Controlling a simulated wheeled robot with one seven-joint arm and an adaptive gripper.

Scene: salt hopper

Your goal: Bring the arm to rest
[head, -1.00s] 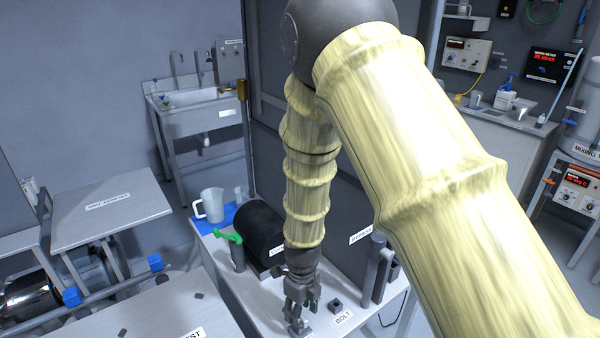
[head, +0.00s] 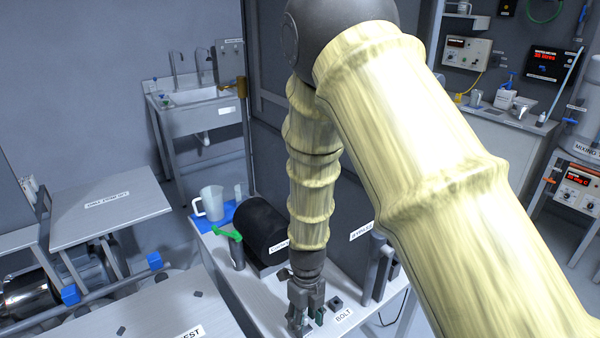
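My arm, in a pale yellow cover, comes in from the lower right and bends at a dark joint at the top middle. Its forearm hangs straight down over the light bench (head: 240,300). My gripper (head: 308,322) points down low over the bench, left of the small dark piece by the BOLT label (head: 343,315). Its two fingers look apart, and I see nothing held between them. What lies right under the fingertips is hidden, and I cannot tell whether they touch the bench.
A black cylinder (head: 262,232), a green-handled valve (head: 229,236) and a clear jug (head: 211,203) stand left of the forearm. Grey upright posts (head: 376,270) stand close on the right. A dark panel (head: 268,130) rises behind. A metal table (head: 110,210) stands left.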

